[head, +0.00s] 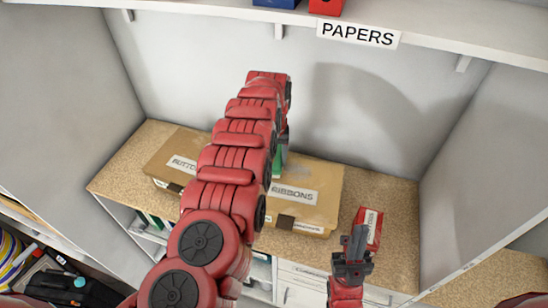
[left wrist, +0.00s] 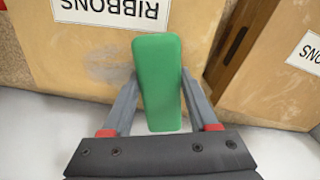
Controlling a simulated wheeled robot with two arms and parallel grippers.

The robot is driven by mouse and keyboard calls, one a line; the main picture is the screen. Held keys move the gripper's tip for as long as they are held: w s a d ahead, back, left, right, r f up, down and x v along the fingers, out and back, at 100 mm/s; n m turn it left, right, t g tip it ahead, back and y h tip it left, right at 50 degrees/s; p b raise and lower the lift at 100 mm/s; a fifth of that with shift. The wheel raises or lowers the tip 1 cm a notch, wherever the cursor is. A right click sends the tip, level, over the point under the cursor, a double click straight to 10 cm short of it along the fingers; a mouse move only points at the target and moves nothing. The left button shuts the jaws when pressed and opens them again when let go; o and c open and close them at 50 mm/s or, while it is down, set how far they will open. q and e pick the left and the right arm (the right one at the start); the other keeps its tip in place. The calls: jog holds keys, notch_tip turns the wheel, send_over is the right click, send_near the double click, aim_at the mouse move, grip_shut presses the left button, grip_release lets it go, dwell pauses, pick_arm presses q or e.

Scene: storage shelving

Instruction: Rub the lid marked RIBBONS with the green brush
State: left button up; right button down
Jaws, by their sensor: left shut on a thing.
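The lid marked RIBBONS (head: 326,186) is the tan top of a closed cardboard box on the speckled counter. In the left wrist view the lid (left wrist: 80,62) shows its label upside down, with pale greyish smudges on its surface. My left gripper (left wrist: 160,76) is shut on the green brush (left wrist: 158,95), which appears over the RIBBONS lid. I cannot tell whether the brush touches it. In the head view my left arm hides most of the gripper, and only a bit of the green brush (head: 277,162) shows. My right gripper (head: 354,243) is low, beside a red box; its opening is unclear.
A similar tan box with a partly hidden label, BUTTO... (head: 172,160), stands to the left. The red box (head: 369,226) stands on the counter at the right. A shelf marked PAPERS (head: 440,40) overhangs above. Grey walls close both sides and the back.

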pick_arm(q)
jog(key=shift+f+b, duration=0.65)
jog(key=shift+f, duration=0.35)
jog(key=shift+d, duration=0.1)
